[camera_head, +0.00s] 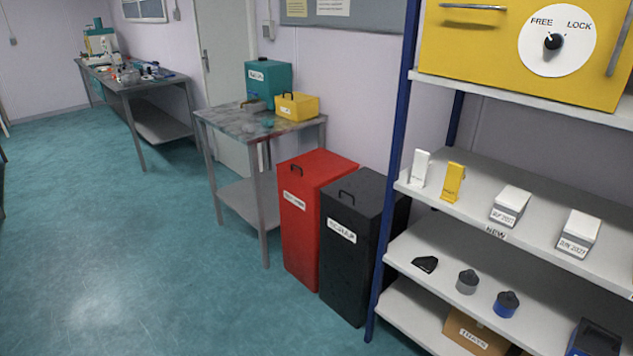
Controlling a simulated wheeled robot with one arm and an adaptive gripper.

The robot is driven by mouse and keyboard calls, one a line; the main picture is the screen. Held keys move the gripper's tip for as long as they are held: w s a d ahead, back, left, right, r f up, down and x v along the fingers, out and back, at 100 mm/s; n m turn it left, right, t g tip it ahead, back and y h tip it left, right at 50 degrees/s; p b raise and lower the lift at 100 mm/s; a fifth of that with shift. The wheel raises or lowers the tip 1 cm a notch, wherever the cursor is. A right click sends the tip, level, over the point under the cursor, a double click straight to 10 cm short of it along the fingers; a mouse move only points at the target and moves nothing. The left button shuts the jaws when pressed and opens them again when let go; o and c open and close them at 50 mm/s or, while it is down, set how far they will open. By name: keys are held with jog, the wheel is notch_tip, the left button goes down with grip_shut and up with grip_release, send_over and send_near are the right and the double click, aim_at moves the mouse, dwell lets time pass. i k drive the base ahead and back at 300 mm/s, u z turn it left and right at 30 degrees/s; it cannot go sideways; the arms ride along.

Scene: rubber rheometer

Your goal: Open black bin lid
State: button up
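The black bin (345,254) is a tall upright box on the floor, with a white label on its front. Its lid (368,187) lies flat on top and looks closed. A small dark handle (346,197) stands at the lid's front edge. The bin stands between a red bin and the shelf rack, and the rack's blue post hides part of its right side. My gripper is not in this view.
The red bin (305,235) stands close on the left. The shelf rack (480,235) on the right holds small boxes and parts. A metal table (222,119) with teal and yellow boxes is behind. The green floor (140,270) at left is clear.

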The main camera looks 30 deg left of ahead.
aim_at(363, 191)
jog(key=u, duration=0.55)
jog(key=i, duration=1.25)
jog(key=u, duration=0.65)
jog(key=i, duration=0.85)
jog(key=u, duration=0.65)
